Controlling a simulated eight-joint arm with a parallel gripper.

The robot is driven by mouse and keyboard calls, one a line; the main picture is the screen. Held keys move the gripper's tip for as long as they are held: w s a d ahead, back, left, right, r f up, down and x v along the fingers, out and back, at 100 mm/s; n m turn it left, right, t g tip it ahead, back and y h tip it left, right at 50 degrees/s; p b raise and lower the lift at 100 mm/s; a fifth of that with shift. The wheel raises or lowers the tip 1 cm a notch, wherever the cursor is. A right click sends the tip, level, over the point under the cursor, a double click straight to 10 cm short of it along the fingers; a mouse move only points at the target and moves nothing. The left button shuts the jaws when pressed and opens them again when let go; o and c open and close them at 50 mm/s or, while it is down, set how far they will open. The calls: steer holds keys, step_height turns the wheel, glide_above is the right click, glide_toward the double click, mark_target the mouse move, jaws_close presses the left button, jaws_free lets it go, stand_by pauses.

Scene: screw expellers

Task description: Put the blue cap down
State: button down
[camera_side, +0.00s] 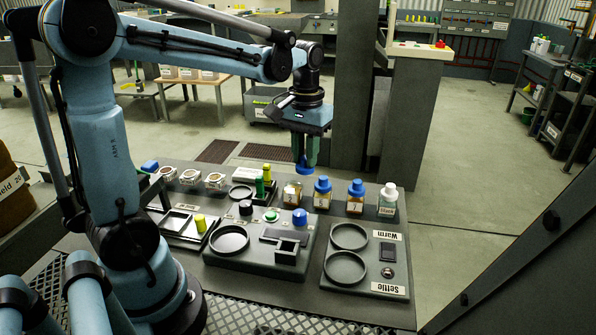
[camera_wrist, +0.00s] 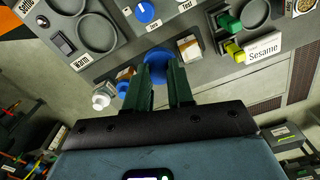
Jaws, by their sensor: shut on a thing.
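My gripper (camera_side: 304,160) is raised above the back of the grey work table, its two green fingers pointing down. It is shut on a blue cap (camera_side: 302,168), which shows just below the fingertips, clear of the table. In the wrist view the cap (camera_wrist: 157,55) shows at the tips of my gripper (camera_wrist: 161,66). An uncapped jar with brownish contents (camera_side: 291,195) stands below and a little left of the cap in the side view. It also shows in the wrist view (camera_wrist: 190,48), beside the cap.
Two blue-capped jars (camera_side: 322,193) (camera_side: 355,197) and a white-topped bottle (camera_side: 388,199) stand in the same row. In front are a raised panel with a blue knob (camera_side: 300,217) and a Warm/Settle panel (camera_side: 375,259) with round recesses. Green and yellow pieces (camera_side: 262,183) stand left.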

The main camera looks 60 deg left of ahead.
steer(key=d+r, duration=0.3)
steer(key=d, duration=0.2)
steer(key=s+a+f, duration=0.3)
steer(key=s+a, duration=0.2)
steer(key=a, duration=0.6)
steer(key=s+a+f, duration=0.4)
steer(key=a, duration=0.7)
steer(key=shift+n, duration=0.3)
steer(key=shift+d+f, duration=0.2)
steer(key=shift+f, duration=4.25)
steer(key=shift+f, duration=0.15)
steer(key=c, duration=1)
jaws_free()
